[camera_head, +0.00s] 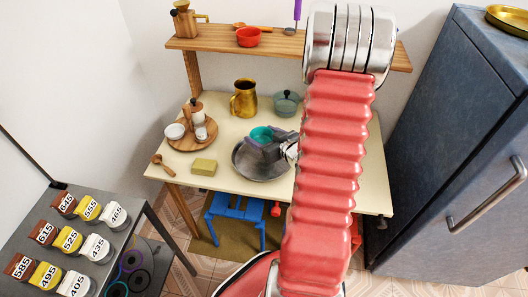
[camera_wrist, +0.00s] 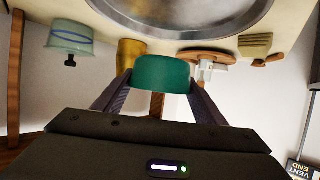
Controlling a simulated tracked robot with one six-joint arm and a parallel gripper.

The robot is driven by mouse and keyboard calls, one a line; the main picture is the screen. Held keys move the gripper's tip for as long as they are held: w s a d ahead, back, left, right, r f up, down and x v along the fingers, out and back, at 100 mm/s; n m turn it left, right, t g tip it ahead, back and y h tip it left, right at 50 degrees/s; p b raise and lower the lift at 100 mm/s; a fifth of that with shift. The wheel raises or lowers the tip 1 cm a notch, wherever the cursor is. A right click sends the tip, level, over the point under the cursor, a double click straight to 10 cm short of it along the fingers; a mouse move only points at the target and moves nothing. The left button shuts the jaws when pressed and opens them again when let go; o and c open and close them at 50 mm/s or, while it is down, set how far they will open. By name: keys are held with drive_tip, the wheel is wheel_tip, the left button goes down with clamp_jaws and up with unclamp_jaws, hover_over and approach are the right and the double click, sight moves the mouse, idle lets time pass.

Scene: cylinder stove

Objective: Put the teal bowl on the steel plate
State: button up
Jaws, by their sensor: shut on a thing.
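The teal bowl (camera_head: 261,134) is held in my gripper (camera_head: 265,143), at the upper edge of the steel plate as the head view shows it. In the wrist view the bowl (camera_wrist: 162,73) sits between the two dark fingers of my gripper (camera_wrist: 156,88), which are shut on it. The steel plate (camera_head: 252,172) is a wide round silver dish on the cream table. Its rim (camera_wrist: 180,33) shows at the top of the wrist view, apart from the bowl there. My arm and gripper hide the plate's right part. I cannot tell the bowl's exact height above it.
A shelf (camera_head: 215,43) is above. A blue fridge (camera_head: 450,140) stands right.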

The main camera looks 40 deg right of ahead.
drive_tip(key=shift+f, duration=1.9)
drive_tip(key=shift+f, duration=2.1)
drive_tip(key=shift+f, duration=0.1)
drive_tip(key=o, duration=1)
drive_tip(key=shift+o, duration=0.2)
drive_tip(key=v, duration=1)
drive_tip(key=shift+s+r, duration=0.45)
drive_tip(key=shift+s, duration=0.35)
